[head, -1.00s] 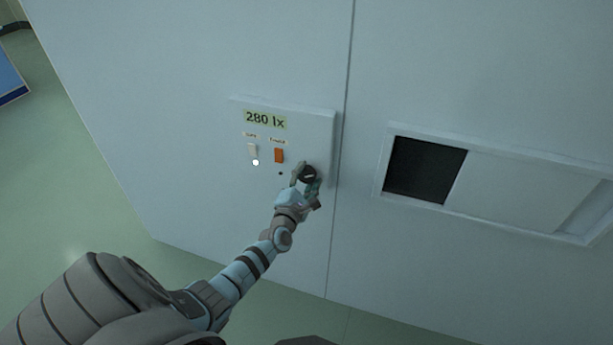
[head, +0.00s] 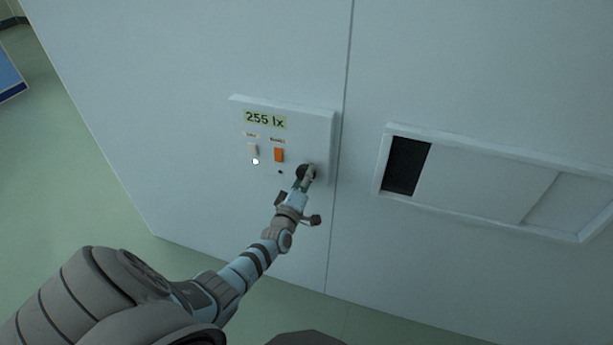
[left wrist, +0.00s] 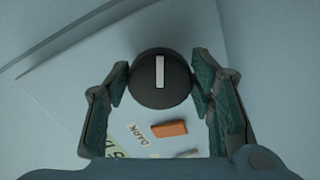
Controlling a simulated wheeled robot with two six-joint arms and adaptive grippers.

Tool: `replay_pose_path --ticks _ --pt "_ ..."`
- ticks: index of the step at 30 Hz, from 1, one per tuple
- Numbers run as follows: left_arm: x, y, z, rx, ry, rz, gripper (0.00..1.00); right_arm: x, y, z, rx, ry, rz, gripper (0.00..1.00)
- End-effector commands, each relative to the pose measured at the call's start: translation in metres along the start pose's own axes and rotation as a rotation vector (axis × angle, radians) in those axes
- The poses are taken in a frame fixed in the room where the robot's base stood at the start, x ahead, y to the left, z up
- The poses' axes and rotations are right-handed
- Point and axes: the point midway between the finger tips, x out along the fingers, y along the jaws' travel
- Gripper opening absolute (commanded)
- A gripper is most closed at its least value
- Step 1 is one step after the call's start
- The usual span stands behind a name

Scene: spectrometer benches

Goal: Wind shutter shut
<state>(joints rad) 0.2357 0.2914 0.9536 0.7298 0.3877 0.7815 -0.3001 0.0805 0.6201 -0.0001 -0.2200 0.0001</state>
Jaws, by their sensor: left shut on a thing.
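My left gripper (left wrist: 161,88) is shut on a round black knob with a pale line, its two fingers on either side of it in the left wrist view. The knob (left wrist: 175,93) also shows in the head view (head: 303,171), partly hidden by the gripper (head: 306,178), at the right of a white control panel (head: 250,185). The shutter (head: 480,181) is a white sliding plate in a framed opening to the right. A narrow dark gap (head: 405,166) stays uncovered at the opening's left end. My right gripper is not in view.
The panel has a display (head: 265,120) reading 255 lx, a white switch (head: 253,149), an orange switch (head: 279,155) and a small lit white lamp (head: 255,161). A large pale wall carries panel and opening.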

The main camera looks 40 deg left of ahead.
Motion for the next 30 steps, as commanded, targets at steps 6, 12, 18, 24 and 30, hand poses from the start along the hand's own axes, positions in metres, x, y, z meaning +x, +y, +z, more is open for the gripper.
replay_pose_path --ticks 6,12,18,24,30 --pt "0.000 -0.001 0.000 0.202 -0.001 -0.002 0.21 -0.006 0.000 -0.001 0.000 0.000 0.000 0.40" --pt "0.000 -0.002 -0.001 0.393 -0.001 -0.001 0.21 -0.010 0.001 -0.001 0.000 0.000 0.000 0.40" --pt "0.000 -0.003 -0.001 0.582 0.000 -0.001 0.21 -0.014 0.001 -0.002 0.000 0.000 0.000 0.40" --pt "0.000 -0.003 -0.002 0.771 0.000 0.000 0.21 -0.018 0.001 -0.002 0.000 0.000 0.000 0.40" --pt "0.000 -0.004 -0.003 0.944 -0.001 -0.001 0.21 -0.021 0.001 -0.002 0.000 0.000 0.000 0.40"
